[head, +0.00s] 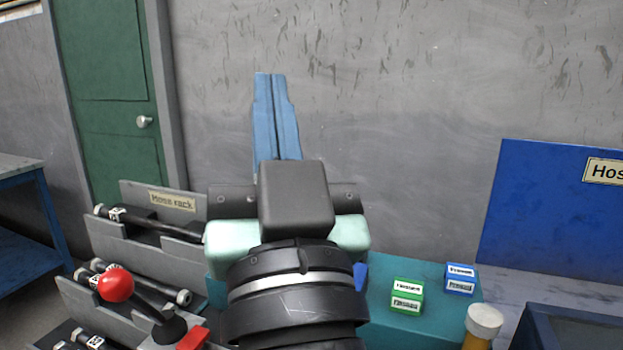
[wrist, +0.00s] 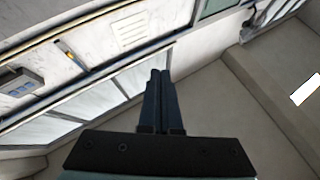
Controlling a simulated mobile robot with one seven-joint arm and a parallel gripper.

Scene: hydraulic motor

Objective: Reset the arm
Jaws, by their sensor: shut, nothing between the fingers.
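My gripper (head: 272,88) is in the middle of the head view, raised in front of the grey wall. Its two blue fingers point up and lie together, shut and empty. My dark wrist and arm stand below it and hide part of the teal bench behind. In the wrist view my gripper (wrist: 160,78) is also shut, with nothing between its fingers. The wrist view looks toward the room's upper wall and ceiling.
A hose rack (head: 150,215) with several hoses stands at left, by a red-knobbed lever (head: 116,285). A green box (head: 407,296) and a blue box (head: 460,279) sit on the teal bench (head: 435,275) at right, near a white-capped container (head: 484,322). The space around my fingers is clear.

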